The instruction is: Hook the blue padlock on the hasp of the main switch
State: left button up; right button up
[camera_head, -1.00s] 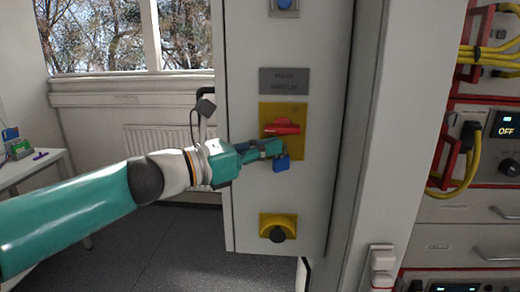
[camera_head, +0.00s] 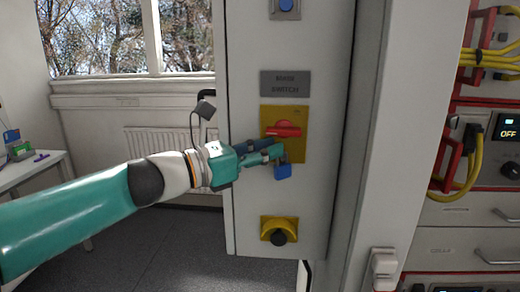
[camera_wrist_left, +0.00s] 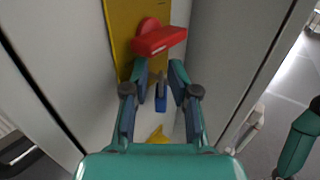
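The blue padlock (camera_head: 283,171) hangs upright just below the red main switch handle (camera_head: 284,130), in front of the yellow switch plate (camera_head: 299,148). In the left wrist view the padlock (camera_wrist_left: 161,103) shows between my fingers, its grey shackle up. The hasp is too small to make out, so I cannot tell for certain that the shackle passes through it. My left gripper (camera_head: 279,152) is at shackle height. Its fingers (camera_wrist_left: 160,72) stand apart with gaps on both sides of the padlock.
The grey main switch label (camera_head: 285,84) is above the plate. A yellow-based black knob (camera_head: 279,231) is lower on the same white cabinet (camera_head: 243,215). A rack with yellow cables (camera_head: 476,160) stands at the right. The floor left of the cabinet is free.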

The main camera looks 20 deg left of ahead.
pick_arm(q)
notch_tip(320, 180, down, 2)
jog(key=r+v, duration=0.2)
jog(key=v, duration=1)
jog(key=w+d+f+m+g+y, duration=0.2)
jog(key=f+m+g+y, duration=0.15)
jog(key=f, duration=1.45)
jog(key=w+d+f+m+g+y, duration=0.1)
jog(key=w+f+m+g+y, duration=0.3)
jog(key=f, duration=1.5)
jog(key=s+d+f+m+g, duration=0.2)
jog(key=s+f+m, duration=0.25)
jog(key=f, duration=0.45)
jog(key=s+d+f+m+g, duration=0.1)
jog(key=s+f+m+g, duration=0.15)
jog(key=s+f, duration=0.4)
jog(key=s+d+f+m+g, duration=0.1)
jog(key=s+d+f+m, duration=0.6)
jog(key=s+f+m, duration=0.3)
notch_tip(320, 180, down, 2)
jog(key=shift+f+m+g, duration=0.15)
jog(key=shift+m+g, duration=0.25)
jog(key=shift+m, duration=0.45)
